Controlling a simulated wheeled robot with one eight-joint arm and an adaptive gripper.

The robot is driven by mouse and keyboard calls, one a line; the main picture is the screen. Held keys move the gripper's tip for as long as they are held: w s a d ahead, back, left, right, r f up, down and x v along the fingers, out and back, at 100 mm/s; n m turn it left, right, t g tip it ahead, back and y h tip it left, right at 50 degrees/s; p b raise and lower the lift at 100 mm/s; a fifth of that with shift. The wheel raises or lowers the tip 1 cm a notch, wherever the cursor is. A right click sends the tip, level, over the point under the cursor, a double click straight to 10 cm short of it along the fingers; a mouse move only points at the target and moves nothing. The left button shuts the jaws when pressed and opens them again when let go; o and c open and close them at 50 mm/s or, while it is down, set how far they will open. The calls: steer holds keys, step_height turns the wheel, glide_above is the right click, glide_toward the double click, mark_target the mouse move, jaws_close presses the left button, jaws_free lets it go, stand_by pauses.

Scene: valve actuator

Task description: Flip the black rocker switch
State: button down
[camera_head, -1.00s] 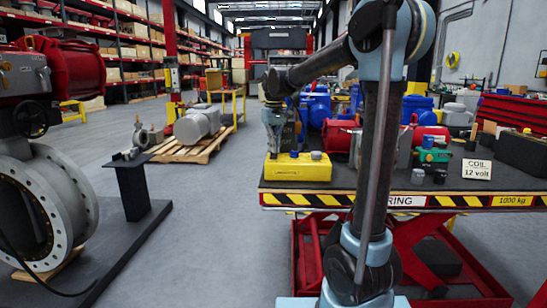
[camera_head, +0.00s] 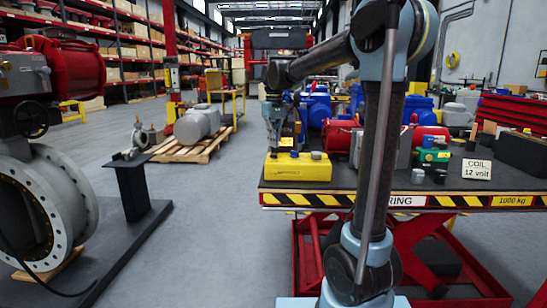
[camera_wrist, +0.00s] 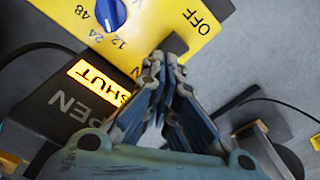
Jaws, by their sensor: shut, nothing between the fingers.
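The yellow control box (camera_head: 298,168) sits on the near left corner of the cart top. In the wrist view the yellow box (camera_wrist: 160,28) shows a blue dial with voltage numbers and the word OFF. The black rocker switch (camera_wrist: 175,44) is a small dark block beside OFF, partly hidden by my fingertips. My gripper (camera_wrist: 161,60) is shut and empty, its tips right at the switch; I cannot tell whether they touch it. In the head view my gripper (camera_head: 274,148) points down over the box's left end.
Next to the yellow box, a dark indicator box (camera_wrist: 60,100) has a lit orange SHUT label and an unlit OPEN label. The cart (camera_head: 400,200) also holds a COIL 12 volt sign (camera_head: 476,169) and several motors.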

steer(key=shift+r, duration=2.1)
